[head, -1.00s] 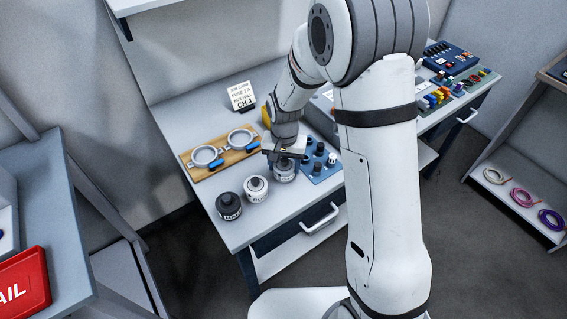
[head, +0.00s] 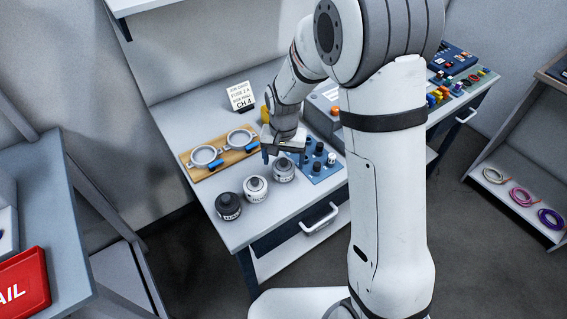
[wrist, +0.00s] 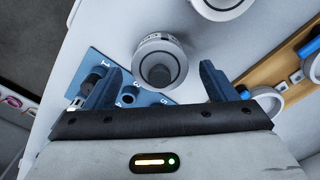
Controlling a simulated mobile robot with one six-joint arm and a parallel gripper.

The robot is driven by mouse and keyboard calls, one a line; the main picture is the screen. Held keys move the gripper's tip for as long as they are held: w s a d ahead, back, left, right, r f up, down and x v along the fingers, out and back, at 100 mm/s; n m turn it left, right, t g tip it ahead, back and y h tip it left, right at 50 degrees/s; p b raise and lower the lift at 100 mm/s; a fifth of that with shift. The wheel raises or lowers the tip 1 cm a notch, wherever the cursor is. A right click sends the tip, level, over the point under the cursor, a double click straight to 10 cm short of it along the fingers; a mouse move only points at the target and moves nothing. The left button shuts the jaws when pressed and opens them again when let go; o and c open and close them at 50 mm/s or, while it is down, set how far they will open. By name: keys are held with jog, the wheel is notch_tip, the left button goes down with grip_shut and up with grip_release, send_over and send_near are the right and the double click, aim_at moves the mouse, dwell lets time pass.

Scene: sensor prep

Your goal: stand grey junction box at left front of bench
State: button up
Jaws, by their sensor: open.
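The grey junction box (head: 283,172), a short round canister with a dark top knob, stands upright on the bench (head: 283,214) near its front edge. It is the rightmost of a row, beside a white canister (head: 255,190) and a dark one (head: 228,206). My gripper (head: 284,152) is open and empty, just behind and above the grey box. In the wrist view the grey box (wrist: 160,43) lies ahead between the two blue fingers (wrist: 160,82), apart from both. The white canister (wrist: 221,4) is partly cut off there.
A blue numbered plate (head: 322,168) with dark knobs stands close right of the grey box. A wooden board (head: 222,165) with two ring clamps lies behind the canisters. A job card (head: 241,97) stands at the back. Bare bench lies left of the dark canister.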

notch_tip(320, 180, up, 10)
jog(key=s+d+r+n+t, duration=0.1)
jog(key=s+d+r, duration=0.2)
jog(key=s+d, duration=0.4)
jog(key=s+d+r+n+t, duration=0.1)
jog(key=s+d+r, duration=0.3)
jog(key=s+d, duration=0.3)
jog(key=s, duration=0.5)
jog(key=shift+s+t, duration=0.3)
jog(key=shift+s, duration=0.05)
